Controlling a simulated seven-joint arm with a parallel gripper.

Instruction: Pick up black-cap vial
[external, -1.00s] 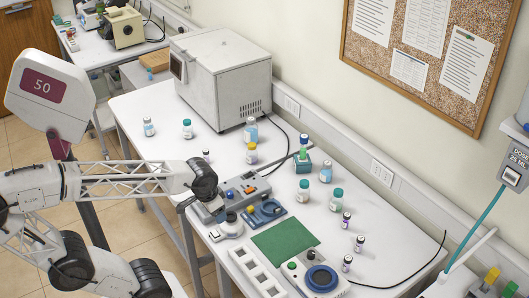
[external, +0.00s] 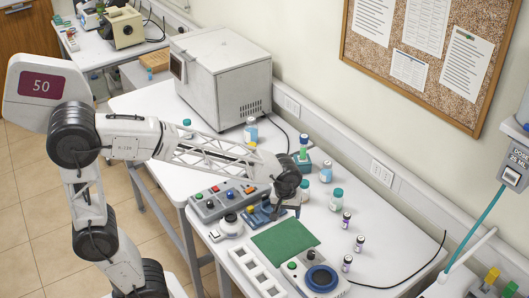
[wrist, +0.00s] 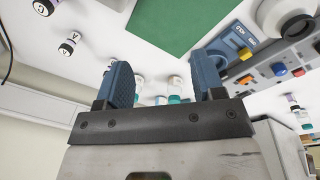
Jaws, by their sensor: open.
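Small white vials with dark caps stand at the right of the bench in the external view: a back one (external: 346,220), a middle one (external: 359,243) and a front one (external: 347,263). Their caps look purple to black; I cannot tell which is truly black. Two dark-capped vials show at upper left in the wrist view (wrist: 70,43) (wrist: 42,6).
A green mat (external: 285,242), a control box (external: 222,197) and a blue-topped device (external: 322,279) occupy the front. The bench's right end is mostly clear.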

